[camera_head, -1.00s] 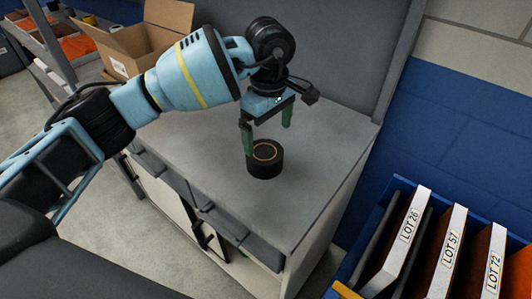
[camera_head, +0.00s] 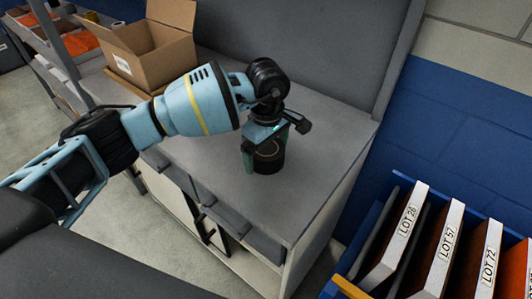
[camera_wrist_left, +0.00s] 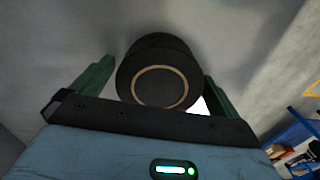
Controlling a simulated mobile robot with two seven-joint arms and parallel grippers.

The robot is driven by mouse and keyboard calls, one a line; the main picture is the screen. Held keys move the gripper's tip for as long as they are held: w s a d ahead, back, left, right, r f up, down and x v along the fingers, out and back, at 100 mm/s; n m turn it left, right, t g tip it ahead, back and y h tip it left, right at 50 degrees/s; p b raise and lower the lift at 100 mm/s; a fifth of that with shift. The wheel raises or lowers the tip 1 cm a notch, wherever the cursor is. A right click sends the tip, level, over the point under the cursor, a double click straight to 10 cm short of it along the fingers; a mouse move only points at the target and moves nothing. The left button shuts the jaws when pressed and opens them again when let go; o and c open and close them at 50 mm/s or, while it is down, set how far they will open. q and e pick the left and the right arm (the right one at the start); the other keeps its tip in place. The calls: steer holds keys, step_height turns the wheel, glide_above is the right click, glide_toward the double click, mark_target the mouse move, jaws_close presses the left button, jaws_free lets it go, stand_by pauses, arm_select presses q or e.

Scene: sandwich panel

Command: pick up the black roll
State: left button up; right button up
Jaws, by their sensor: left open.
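The black roll (camera_head: 269,158) stands on the grey cabinet top, with a thin tan ring on its upper face. It also shows in the left wrist view (camera_wrist_left: 158,75), between the two green fingers. My left gripper (camera_head: 264,160) is open and lowered at the roll, with one finger on either side. In the wrist view there is a gap on the left side; the right finger is close to the roll, and I cannot tell if it touches. My right gripper is not in view.
An open cardboard box (camera_head: 155,50) stands at the back left of the grey cabinet top (camera_head: 300,190). A grey panel (camera_head: 320,50) rises behind it. A blue crate (camera_head: 372,225) with several upright LOT-labelled boards is at the lower right. The top around the roll is clear.

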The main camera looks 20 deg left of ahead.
mark_target(266, 150)
arm_select(q)
steer(key=shift+f, duration=0.2)
steer(key=c, duration=0.9)
steer(key=shift+c, duration=0.2)
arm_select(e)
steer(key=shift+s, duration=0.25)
arm_select(q)
steer(key=shift+r, duration=0.15)
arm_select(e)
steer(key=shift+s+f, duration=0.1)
arm_select(q)
steer(key=shift+r, duration=0.6)
steer(key=shift+s+r, duration=0.2)
steer(key=shift+r, duration=0.35)
steer(key=shift+s+r, duration=0.15)
steer(key=shift+r, duration=0.35)
steer(key=s, duration=0.4)
steer(key=s+r, duration=0.1)
steer(key=s, duration=0.9)
steer(key=shift+d+r+b, duration=0.15)
steer(key=shift+d+b, duration=0.15)
steer(key=shift+b, duration=0.05)
steer(key=shift+s+r, duration=0.1)
steer(key=shift+s, duration=0.6)
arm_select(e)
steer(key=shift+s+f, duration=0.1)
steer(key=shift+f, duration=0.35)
